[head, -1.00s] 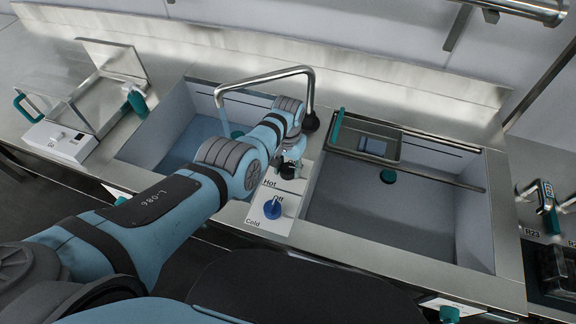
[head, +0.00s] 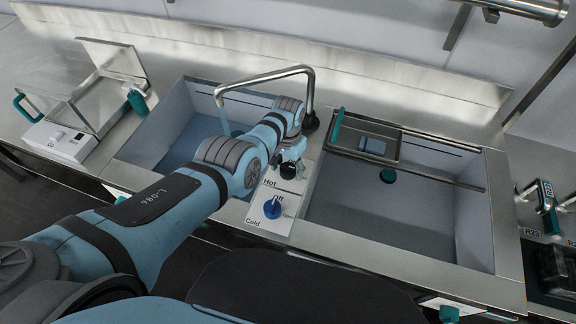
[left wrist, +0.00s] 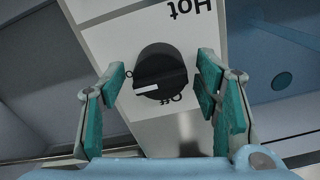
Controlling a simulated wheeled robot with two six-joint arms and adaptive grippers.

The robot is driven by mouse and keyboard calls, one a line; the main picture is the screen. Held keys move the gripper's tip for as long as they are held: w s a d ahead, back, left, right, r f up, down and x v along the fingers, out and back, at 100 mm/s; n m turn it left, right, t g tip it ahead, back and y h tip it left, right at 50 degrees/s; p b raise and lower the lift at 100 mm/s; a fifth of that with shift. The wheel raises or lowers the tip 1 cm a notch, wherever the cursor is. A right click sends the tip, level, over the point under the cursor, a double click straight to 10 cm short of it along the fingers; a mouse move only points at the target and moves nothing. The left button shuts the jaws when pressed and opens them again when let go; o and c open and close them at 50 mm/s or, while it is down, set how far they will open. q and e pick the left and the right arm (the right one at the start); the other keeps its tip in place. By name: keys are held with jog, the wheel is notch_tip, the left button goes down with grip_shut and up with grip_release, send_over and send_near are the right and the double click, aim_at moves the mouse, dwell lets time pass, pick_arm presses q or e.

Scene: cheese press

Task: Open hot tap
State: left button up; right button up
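The hot tap knob is black and round (head: 288,172), on a white panel (head: 255,217) between two sinks. "Hot" is printed beside it. The left wrist view shows the black knob (left wrist: 160,72) with a white mark on its lower left and "Off" printed just below it. My left gripper (left wrist: 161,68) is open, with teal-padded fingers on either side of the knob and a small gap visible on each side. In the head view my left gripper (head: 292,154) is mostly hidden by its wrist. My right gripper is not in view.
A blue cold knob (head: 272,209) sits lower on the panel. The curved metal spout (head: 265,76) reaches over the left sink (head: 168,140). The right sink (head: 405,225) has a tray (head: 400,147) across its back. A clear-sided box device (head: 85,100) stands at left.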

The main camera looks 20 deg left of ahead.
aim_at(288, 166)
pick_arm(q)
jog(key=shift+w+r, duration=0.1)
jog(key=shift+r, duration=0.4)
notch_tip(288, 166, up, 11)
dwell(0.5)
